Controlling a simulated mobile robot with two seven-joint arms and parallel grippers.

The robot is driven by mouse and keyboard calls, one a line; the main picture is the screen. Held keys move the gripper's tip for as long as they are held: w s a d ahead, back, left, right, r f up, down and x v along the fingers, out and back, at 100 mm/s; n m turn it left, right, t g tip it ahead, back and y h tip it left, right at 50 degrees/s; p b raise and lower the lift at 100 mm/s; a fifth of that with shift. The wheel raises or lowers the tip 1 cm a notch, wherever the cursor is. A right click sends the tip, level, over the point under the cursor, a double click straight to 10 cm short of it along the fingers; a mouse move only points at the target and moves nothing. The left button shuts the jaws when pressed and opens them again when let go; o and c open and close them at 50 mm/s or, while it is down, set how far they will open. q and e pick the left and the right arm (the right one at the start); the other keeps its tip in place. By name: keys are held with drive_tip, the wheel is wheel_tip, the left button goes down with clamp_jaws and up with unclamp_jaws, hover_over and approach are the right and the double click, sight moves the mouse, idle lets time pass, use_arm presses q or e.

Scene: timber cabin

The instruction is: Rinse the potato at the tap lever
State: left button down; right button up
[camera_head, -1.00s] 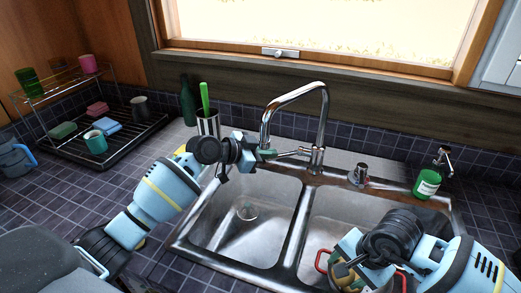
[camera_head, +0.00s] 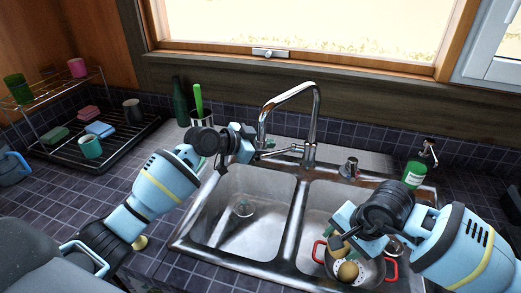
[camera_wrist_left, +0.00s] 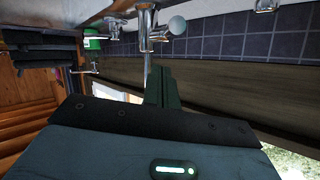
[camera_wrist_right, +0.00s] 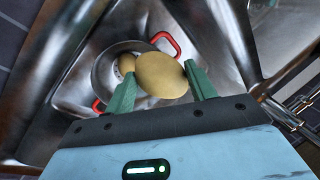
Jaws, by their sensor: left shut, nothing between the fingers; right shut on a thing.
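The tap (camera_head: 313,110) arches over the double sink, with its lever (camera_head: 288,150) pointing left from the base. My left gripper (camera_head: 262,153) is shut and empty close to the lever's left end; I cannot tell whether they touch. The tap also shows ahead of the fingers in the left wrist view (camera_wrist_left: 146,28). My right gripper (camera_wrist_right: 160,88) is shut on a potato (camera_wrist_right: 161,75), held above the right basin. Below it, a colander with red handles (camera_head: 391,269) sits in that basin with another potato (camera_head: 348,271) inside.
The left basin (camera_head: 225,235) is empty. A green soap bottle (camera_head: 414,174) stands right of the sink. A utensil cup, a dark green bottle (camera_head: 180,103) and a dish rack (camera_head: 75,158) stand to the left.

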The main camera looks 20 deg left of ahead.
drive_tip(key=shift+f+b, duration=0.2)
drive_tip(key=shift+b, duration=0.15)
drive_tip(key=shift+a+f, duration=0.1)
use_arm(q)
drive_tip(key=v, duration=1)
drive_tip(key=shift+a+r, duration=0.1)
